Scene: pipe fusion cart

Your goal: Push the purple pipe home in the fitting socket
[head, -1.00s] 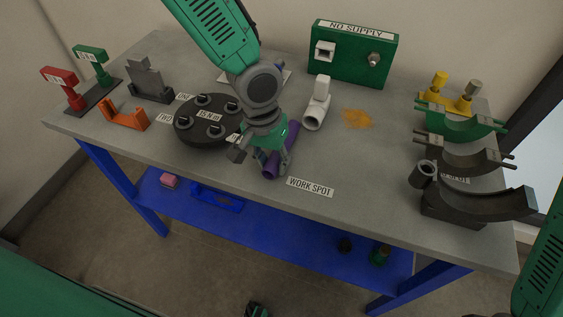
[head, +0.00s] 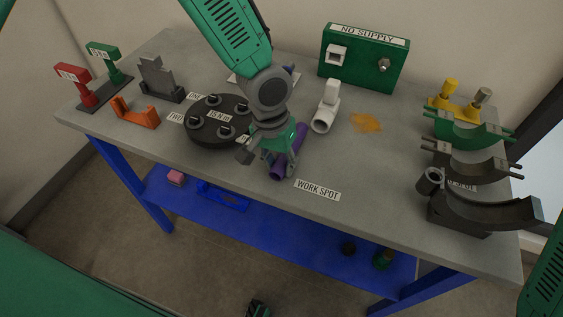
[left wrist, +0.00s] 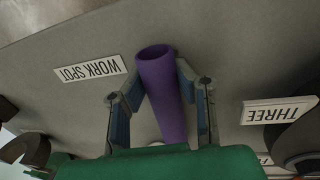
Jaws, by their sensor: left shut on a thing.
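The purple pipe (head: 278,172) is in my left gripper (head: 281,160), low over the table just left of the WORK SPOT label. In the left wrist view the pipe (left wrist: 165,95) lies between the two fingers of my left gripper (left wrist: 162,82), its open hollow end beyond the fingertips. The pale grey fitting (head: 327,105) stands on the table behind and to the right of the pipe, its round socket facing the front. The pipe is apart from the fitting. Part of the pipe is hidden by the fingers.
A black round turntable (head: 217,121) stands close left of my gripper. A green NO SUPPLY box (head: 363,60) is at the back. Curved clamp halves (head: 487,207) stand at the right. An orange patch (head: 366,122) lies right of the fitting. The table around WORK SPOT (head: 318,190) is clear.

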